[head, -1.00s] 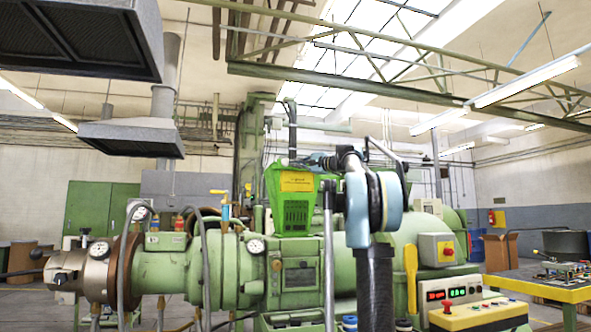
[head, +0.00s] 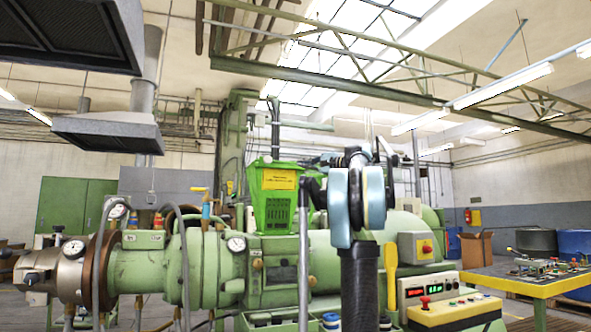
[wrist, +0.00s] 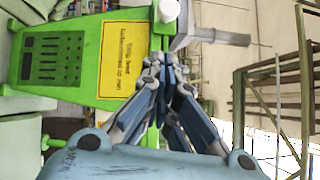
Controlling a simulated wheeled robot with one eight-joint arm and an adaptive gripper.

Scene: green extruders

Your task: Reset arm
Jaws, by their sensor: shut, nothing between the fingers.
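My gripper (wrist: 163,68) shows in the wrist view with its blue-grey fingers drawn together and nothing between them. Behind and beside it is a green hopper box (wrist: 85,60) with a yellow label and dark vent slots. I cannot tell the exact gap between them. In the head view the same green hopper (head: 272,212) stands on top of the green extruder (head: 150,272). My arm rises in front of the machine at the middle, folded at a blue-ringed joint. The gripper is hard to make out there, partly hidden behind the arm.
A control box with red and green displays (head: 428,287) and a yellow-topped button panel (head: 452,311) stand close at the lower right. A yellow table (head: 530,283) with controls is further right. A grey hood (head: 108,133) hangs at the upper left. Open floor shows at the right.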

